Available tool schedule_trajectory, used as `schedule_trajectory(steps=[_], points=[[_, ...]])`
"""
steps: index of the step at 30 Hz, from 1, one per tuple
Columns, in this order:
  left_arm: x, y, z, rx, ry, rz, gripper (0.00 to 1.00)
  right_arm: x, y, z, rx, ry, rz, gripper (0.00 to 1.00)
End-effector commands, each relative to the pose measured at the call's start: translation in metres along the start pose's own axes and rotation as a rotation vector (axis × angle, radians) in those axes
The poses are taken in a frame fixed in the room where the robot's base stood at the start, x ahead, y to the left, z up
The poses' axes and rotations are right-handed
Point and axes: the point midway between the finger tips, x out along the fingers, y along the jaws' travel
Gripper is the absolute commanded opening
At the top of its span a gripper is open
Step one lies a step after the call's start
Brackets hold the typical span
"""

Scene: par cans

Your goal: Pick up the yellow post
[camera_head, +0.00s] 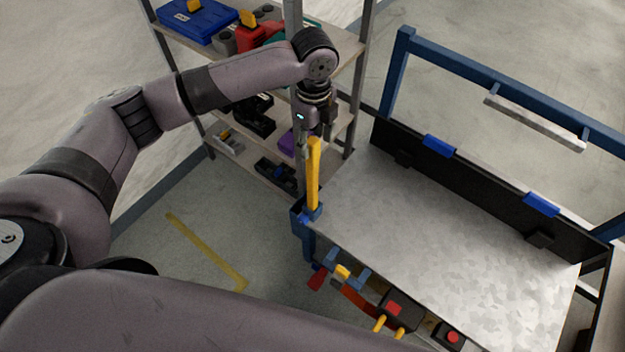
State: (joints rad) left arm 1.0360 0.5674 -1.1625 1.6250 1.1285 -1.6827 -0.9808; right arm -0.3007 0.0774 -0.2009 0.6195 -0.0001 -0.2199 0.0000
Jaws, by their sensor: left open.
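The yellow post (313,178) stands upright, slightly tilted in the picture, in a blue holder at the near left corner of the workbench (440,235). My left gripper (314,133) points down at the top end of the post. It is open, and its fingers are small and dark here. I cannot tell whether they touch the post or stand around its tip. My right gripper is not in view.
A shelf rack (265,150) with a blue case (198,20) and several tools stands behind the left gripper. A red-topped black box (398,310) and coloured handles hang along the bench's front edge. The bench top is clear.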

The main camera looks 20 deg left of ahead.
Motion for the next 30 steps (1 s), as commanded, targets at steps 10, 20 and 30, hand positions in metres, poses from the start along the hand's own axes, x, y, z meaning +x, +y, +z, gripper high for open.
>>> schedule_trajectory(steps=[10,20,30], points=[[0.044,0.004,0.001,0.0,-0.001,0.003,0.47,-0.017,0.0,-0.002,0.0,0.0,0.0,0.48],[0.046,0.004,0.001,0.0,-0.001,0.002,0.42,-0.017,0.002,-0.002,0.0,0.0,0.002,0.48],[0.046,0.004,0.001,0.0,-0.001,0.002,0.19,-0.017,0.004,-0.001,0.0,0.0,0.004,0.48]])
